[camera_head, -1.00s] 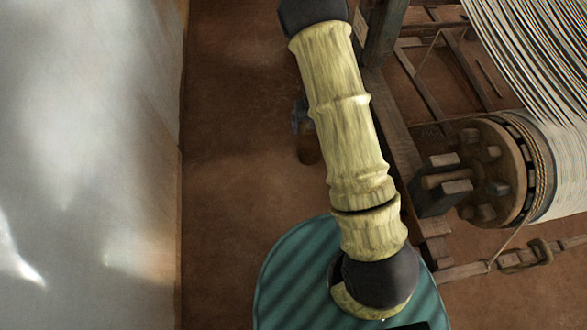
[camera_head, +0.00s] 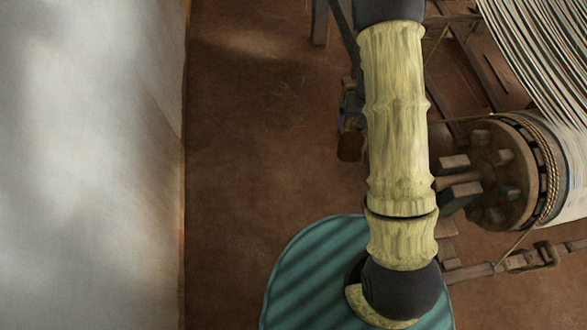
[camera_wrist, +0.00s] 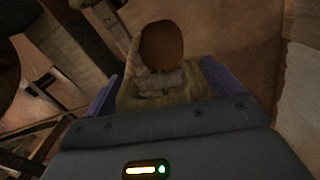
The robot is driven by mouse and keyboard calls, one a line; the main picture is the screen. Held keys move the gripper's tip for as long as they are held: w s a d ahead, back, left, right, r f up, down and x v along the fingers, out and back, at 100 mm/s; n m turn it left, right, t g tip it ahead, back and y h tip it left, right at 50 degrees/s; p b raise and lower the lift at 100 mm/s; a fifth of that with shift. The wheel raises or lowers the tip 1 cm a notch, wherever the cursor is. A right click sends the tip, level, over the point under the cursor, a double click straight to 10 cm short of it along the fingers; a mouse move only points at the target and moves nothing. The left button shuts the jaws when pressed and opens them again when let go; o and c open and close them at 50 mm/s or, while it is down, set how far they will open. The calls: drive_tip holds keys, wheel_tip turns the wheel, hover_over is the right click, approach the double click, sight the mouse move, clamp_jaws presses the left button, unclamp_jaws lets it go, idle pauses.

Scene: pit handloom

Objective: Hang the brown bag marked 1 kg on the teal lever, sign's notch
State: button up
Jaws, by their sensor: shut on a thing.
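My gripper (camera_wrist: 160,90) is shut in the wrist view, with a purple finger on each side of a ragged khaki-brown piece. A rounded dark brown shape, the brown bag (camera_wrist: 162,46), shows just beyond the fingertips. In the head view the bag (camera_head: 350,147) hangs as a small brown lump below my gripper (camera_head: 351,108), partly beside my arm. No 1 kg mark can be read. I cannot make out the teal lever or its notch in either view.
The loom's wooden roller (camera_head: 505,172), with pegs and cream warp threads (camera_head: 535,50), stands on the right. Dark beams (camera_head: 465,55) lie behind my arm. A pale wall (camera_head: 90,160) fills the left. Brown floor (camera_head: 260,130) between is clear.

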idle(0.4)
drive_tip(key=s+a+f+m+b, duration=0.1)
drive_tip(key=s+a+f+m, duration=0.2)
drive_tip(key=m, duration=0.8)
drive_tip(key=s+a+f+m+b, duration=0.2)
drive_tip(key=s+a+f+m, duration=0.2)
drive_tip(key=a+m, duration=0.7)
drive_tip(key=s+a+f+m+b, duration=0.1)
drive_tip(key=s+a+f+m, duration=0.2)
drive_tip(key=a+f+m, duration=0.3)
drive_tip(key=shift+s+a+f+m, duration=0.3)
drive_tip(key=shift+f+m, duration=0.55)
drive_tip(key=shift+m, duration=1.85)
drive_tip(key=shift+a, duration=0.1)
